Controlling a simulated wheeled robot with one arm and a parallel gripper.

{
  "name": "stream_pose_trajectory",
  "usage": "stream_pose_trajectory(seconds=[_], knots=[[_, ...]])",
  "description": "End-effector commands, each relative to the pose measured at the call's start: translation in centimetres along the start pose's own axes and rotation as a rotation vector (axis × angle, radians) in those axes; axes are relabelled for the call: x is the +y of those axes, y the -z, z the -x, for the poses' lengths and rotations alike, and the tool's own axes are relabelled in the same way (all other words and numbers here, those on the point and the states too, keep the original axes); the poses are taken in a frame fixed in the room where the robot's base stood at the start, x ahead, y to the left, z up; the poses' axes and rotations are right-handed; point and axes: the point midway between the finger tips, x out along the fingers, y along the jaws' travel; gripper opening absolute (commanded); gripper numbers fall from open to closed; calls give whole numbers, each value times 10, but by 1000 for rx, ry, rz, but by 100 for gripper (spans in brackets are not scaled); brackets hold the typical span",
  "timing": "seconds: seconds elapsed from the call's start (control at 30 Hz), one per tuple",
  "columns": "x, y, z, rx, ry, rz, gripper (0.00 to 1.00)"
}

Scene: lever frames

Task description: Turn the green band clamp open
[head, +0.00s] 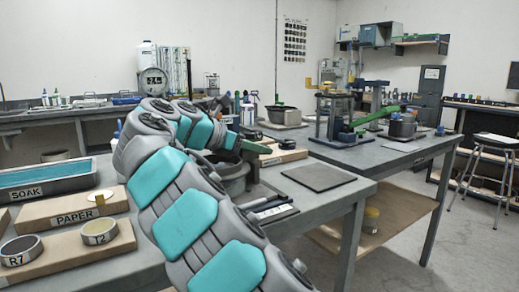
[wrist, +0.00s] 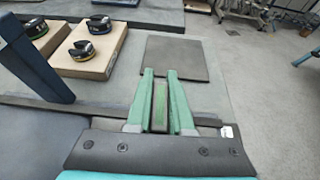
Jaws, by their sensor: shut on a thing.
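In the wrist view, my gripper (wrist: 160,76) has its two green fingers closed on the sides of a narrow green bar (wrist: 160,108), which looks like the lever of the green band clamp. The clamp's band cannot be made out there. In the head view my grey and teal arm reaches across the bench, and my gripper (head: 256,147) is at its end, above and beside a round grey vessel (head: 233,180). My arm hides part of that vessel, and the grip itself is too small to make out there.
A flat dark pad (head: 319,177) lies on the bench to the right; it also shows in the wrist view (wrist: 176,58). A board (wrist: 87,62) with round banded pieces lies left of my fingers. A SOAK tray (head: 45,178) and a PAPER board (head: 55,217) are at left.

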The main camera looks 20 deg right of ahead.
Motion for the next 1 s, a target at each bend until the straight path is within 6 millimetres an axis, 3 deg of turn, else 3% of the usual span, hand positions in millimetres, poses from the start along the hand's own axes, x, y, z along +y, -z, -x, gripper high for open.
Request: stream_pose_trajectory(seconds=[1.0], knots=[[9, 1, 2, 3, -381, 156, 0]])
